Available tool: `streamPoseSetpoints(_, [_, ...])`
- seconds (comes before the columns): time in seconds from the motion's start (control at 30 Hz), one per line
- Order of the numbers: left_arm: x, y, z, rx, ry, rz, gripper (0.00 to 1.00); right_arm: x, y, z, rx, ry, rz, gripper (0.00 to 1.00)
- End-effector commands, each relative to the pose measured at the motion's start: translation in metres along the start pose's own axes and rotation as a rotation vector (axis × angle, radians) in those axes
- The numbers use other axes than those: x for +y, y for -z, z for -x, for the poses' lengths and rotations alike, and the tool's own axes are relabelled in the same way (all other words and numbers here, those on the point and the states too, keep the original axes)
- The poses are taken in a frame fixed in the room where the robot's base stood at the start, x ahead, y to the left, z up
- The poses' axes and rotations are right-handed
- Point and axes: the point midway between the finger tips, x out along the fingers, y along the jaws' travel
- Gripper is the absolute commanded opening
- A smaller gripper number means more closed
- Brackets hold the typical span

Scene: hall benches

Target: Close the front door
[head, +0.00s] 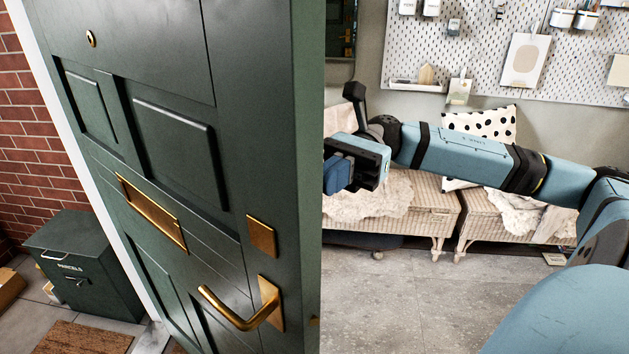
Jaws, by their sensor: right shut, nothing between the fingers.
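The dark green front door (170,100) stands open and fills the left half of the head view. It has a brass lever handle (240,312) low near its free edge, a brass plate (261,236) above that and a brass letter slot (152,212). My right gripper (340,172) is shut and empty. In the picture it is just right of the door's edge, in front of the bench area; I cannot tell whether it touches the door. My left gripper is not in view.
A dark parcel box (85,262) and a brown doormat (84,338) lie outside by a brick wall (30,140). Wicker benches (440,213) with cushions and fleeces stand along the right wall under a pegboard (480,50). The grey floor (400,300) before them is clear.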

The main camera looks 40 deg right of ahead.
Motion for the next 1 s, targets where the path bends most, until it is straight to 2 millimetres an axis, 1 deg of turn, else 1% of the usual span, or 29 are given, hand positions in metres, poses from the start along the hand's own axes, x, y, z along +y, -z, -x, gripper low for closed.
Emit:
streamPoseSetpoints(0.03, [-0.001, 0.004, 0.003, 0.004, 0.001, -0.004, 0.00, 0.000, -0.003, -0.008, 0.000, -0.001, 0.003, 0.00])
streamPoseSetpoints(0.1, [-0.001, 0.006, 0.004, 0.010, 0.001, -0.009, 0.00, 0.000, -0.003, -0.016, -0.001, -0.001, 0.002, 0.00])
streamPoseSetpoints(0.2, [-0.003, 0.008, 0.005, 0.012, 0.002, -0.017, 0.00, 0.000, -0.002, -0.026, -0.001, -0.001, 0.002, 0.00])
streamPoseSetpoints(0.3, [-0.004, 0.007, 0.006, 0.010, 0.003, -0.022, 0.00, 0.000, -0.001, -0.031, -0.001, 0.001, 0.001, 0.00])
streamPoseSetpoints(0.83, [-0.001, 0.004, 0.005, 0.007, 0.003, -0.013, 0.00, -0.001, 0.001, -0.035, -0.001, 0.002, -0.001, 0.00])
streamPoseSetpoints(1.0, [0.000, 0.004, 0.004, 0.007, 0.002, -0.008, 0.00, -0.004, 0.002, -0.040, -0.003, 0.005, 0.000, 0.00])
